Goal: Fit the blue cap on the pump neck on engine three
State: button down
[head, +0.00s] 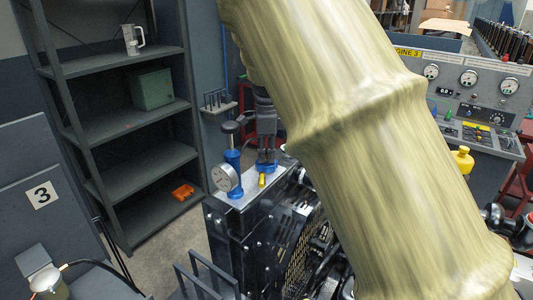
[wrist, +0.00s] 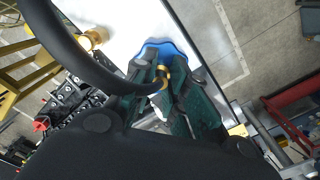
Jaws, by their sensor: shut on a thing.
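My gripper (head: 266,155) points down over the top of the engine block and is shut on the blue cap (head: 264,168). The cap sits low between the fingertips, at or just above the pale top plate (head: 237,203); I cannot tell whether it touches. In the wrist view, the blue cap's rim (wrist: 172,46) shows past the dark green fingers, over the bright plate. A curved brass-coloured piece (wrist: 161,77) shows between the fingers. A small yellow piece (head: 262,180) shows just below the cap in the head view. I cannot make out the pump neck; the gripper and cap may hide it.
A blue fitting with a black knob (head: 231,160) and a round gauge (head: 223,178) stand close left of the gripper. A brass fitting (wrist: 94,38) lies left in the wrist view. A shelf (head: 125,130) stands left, and a control panel (head: 470,100) right. My arm covers much of the engine.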

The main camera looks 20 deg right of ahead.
jog(key=shift+f, duration=0.2)
jog(key=shift+s, duration=0.1)
jog(key=c, duration=1.3)
grip_release()
jog(key=shift+c, duration=0.2)
jog(key=o, duration=0.9)
jog(key=shift+r, duration=0.1)
jog(key=shift+o, duration=0.2)
